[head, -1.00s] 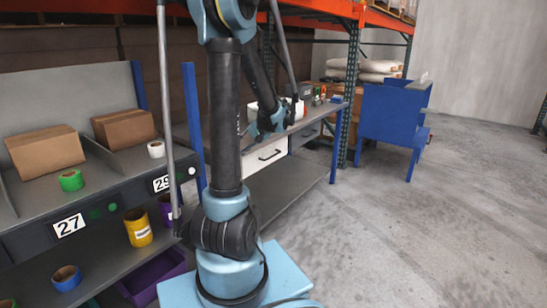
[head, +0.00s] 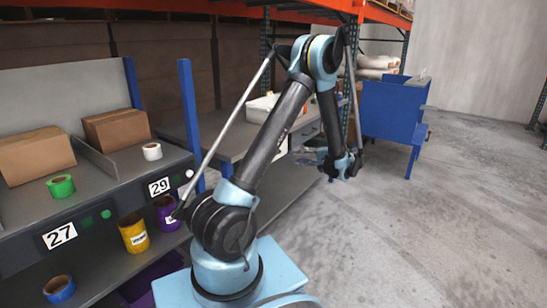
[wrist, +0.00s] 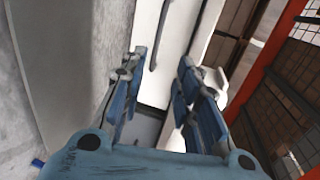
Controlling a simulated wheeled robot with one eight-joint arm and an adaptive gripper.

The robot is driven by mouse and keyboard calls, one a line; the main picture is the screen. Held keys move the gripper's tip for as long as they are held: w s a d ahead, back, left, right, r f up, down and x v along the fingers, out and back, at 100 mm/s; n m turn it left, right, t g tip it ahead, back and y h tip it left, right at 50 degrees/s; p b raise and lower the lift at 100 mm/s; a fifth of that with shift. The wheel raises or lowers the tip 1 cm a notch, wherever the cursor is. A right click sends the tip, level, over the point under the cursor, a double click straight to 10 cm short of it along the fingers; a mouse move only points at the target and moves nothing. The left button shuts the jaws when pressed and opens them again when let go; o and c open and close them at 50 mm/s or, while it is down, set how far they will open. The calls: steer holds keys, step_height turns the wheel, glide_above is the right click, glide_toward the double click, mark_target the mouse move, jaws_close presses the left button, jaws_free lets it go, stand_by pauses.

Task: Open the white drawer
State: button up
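The white drawer (head: 283,149) is mostly hidden behind my arm in the head view; only a pale strip of its front shows under the grey bench top. In the wrist view its white front (wrist: 179,30) runs up the picture, with a long dark bar handle (wrist: 160,36) on it. My gripper (wrist: 160,62) is open, its two blue fingers spread apart with the handle seen in the gap between them. I see no clear contact with the handle. In the head view my gripper (head: 338,166) hangs beside the bench, to the right of the drawer.
A grey workbench (head: 230,140) with blue posts holds the drawer and a white box. On the left, a shelf carries cardboard boxes (head: 115,130), tape rolls and labels 27 and 29. A blue cart (head: 390,112) stands behind. The concrete floor at right is clear.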

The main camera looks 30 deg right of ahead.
steer(key=x, duration=1.1)
steer(key=d+x, duration=0.1)
steer(key=x, duration=0.4)
steer(key=shift+w+a+f, duration=0.1)
steer(key=shift+w+f, duration=0.15)
steer(key=shift+w, duration=0.1)
jaws_close()
